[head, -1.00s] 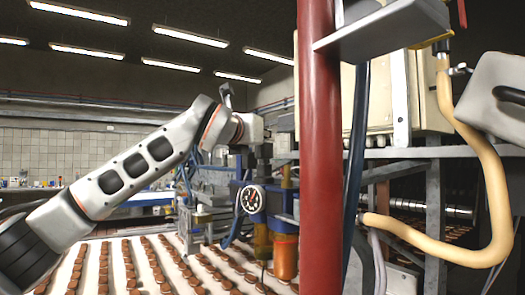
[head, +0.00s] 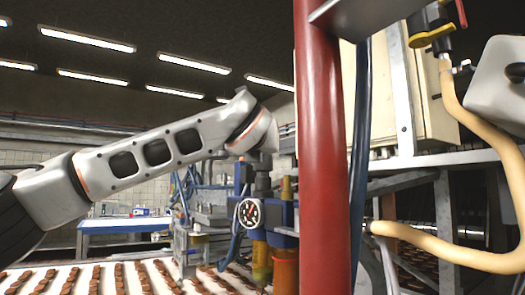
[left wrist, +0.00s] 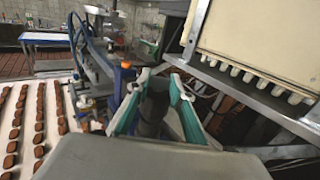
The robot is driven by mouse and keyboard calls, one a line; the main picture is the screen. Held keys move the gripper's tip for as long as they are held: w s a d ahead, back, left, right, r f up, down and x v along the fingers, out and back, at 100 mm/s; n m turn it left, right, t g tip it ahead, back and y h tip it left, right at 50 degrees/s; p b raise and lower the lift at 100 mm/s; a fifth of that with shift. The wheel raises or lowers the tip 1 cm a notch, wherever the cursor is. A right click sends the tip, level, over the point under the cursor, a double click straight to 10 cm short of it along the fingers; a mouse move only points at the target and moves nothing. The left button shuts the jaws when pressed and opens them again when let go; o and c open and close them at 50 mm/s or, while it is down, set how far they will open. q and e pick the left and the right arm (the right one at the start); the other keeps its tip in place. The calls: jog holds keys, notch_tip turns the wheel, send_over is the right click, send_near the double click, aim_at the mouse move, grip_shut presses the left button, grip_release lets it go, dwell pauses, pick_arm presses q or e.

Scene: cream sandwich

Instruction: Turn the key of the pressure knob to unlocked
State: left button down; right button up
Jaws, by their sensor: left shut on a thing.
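The pressure knob (head: 263,182) is a dark upright cylinder on top of the blue regulator body (head: 283,213), left of a red post. A round white-faced gauge (head: 248,212) is on the regulator's front. My left gripper (left wrist: 158,84) has its teal-padded fingers on both sides of the dark knob (left wrist: 152,112) in the left wrist view, shut on it. In the head view my left wrist hangs just above the knob, and the fingers are hard to make out. I cannot distinguish the key or its position.
The red post (head: 321,150) stands close at the right of the regulator. A blue hose (head: 360,150) and a cream hose (head: 450,250) run beyond it. A conveyor (head: 95,280) with rows of brown biscuits lies below left. A blue-edged table (head: 120,225) stands behind.

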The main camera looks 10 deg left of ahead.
dwell(0.3)
pick_arm(q)
jog(key=c, duration=1.8)
grip_release()
jog(key=shift+o, duration=0.2)
jog(key=s+d, duration=0.1)
jog(key=s, duration=1.1)
jog(key=shift+d, duration=0.1)
